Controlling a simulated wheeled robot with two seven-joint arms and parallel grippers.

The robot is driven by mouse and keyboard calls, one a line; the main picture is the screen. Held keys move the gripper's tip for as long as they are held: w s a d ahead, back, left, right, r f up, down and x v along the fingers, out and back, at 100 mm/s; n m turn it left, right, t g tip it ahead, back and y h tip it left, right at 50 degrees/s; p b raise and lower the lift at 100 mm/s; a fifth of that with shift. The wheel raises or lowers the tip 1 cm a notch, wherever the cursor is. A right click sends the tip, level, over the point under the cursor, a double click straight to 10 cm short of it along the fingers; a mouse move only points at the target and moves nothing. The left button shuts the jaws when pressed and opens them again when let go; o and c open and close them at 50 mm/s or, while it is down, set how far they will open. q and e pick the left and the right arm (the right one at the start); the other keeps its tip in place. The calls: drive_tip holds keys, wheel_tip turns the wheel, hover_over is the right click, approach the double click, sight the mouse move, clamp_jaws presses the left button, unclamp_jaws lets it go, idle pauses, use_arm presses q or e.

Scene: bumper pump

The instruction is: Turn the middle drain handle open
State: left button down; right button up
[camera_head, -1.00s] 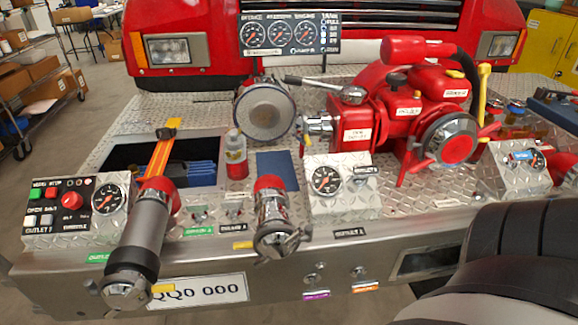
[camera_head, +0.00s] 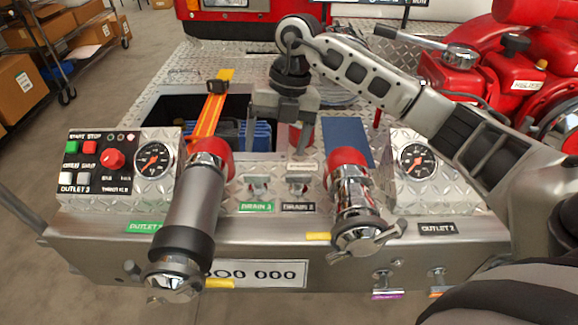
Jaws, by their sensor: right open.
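Two small metal drain handles sit side by side on the bumper deck. The left handle (camera_head: 257,187) is above a green label reading DRAIN 3. The right handle (camera_head: 299,186) is above a black drain label, whose number is hard to read. My right gripper (camera_head: 275,148) reaches in from the right and points down above and behind these handles. Its fingers are apart with nothing between them, and it does not appear to touch either handle. My left gripper is not in view.
A long grey nozzle (camera_head: 187,215) stands left of the handles, and a chrome outlet with a red collar (camera_head: 355,200) stands right. A control panel (camera_head: 95,160) is at the left. Behind is an open bin with an orange strap (camera_head: 213,105). A red pump (camera_head: 510,85) is at the right.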

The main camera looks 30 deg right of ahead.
sight(299, 174)
drive_tip(key=w+d+r+m+h, duration=0.2)
drive_tip(key=d+h, duration=0.1)
drive_tip(key=d, duration=0.3)
drive_tip(key=f, duration=1.5)
drive_tip(key=shift+s+p, duration=0.3)
drive_tip(key=shift+p, duration=0.05)
drive_tip(key=c, duration=1)
